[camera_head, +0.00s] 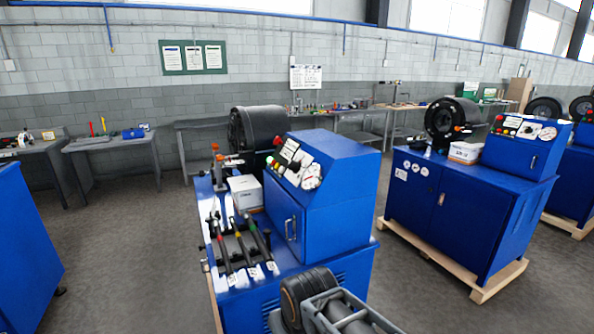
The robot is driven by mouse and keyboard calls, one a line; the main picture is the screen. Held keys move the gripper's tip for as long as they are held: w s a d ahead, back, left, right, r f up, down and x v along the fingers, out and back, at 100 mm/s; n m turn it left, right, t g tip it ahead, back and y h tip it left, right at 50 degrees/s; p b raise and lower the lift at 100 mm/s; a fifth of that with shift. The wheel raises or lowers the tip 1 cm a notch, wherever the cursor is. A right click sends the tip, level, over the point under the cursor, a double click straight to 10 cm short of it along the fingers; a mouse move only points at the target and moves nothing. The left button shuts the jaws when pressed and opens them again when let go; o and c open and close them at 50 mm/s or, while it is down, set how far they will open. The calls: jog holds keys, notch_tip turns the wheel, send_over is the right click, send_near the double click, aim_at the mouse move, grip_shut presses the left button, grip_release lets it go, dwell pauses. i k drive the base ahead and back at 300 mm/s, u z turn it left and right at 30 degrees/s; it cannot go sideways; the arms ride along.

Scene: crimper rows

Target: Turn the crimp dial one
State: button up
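The nearest blue crimper (335,155) stands in the middle of the view. Its sloped panel carries coloured buttons, a white plate and a round white-faced dial (311,177) at the lower right. A similar blue crimper (520,150) to the right has its own white-faced dial (547,133). The markings are too small to read, so I cannot tell which one is crimp dial one. Grey and black parts of my arm show at the bottom middle, in front of the near crimper. My gripper's fingers are not visible.
A black round crimp head (257,130) sits behind. Another blue cabinet (22,250) stands at far left. Grey floor (120,250) is clear between them.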

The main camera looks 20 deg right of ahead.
aim_at(295, 166)
jog(key=u, duration=2.3)
jog(key=i, duration=2)
jog(key=z, duration=3.3)
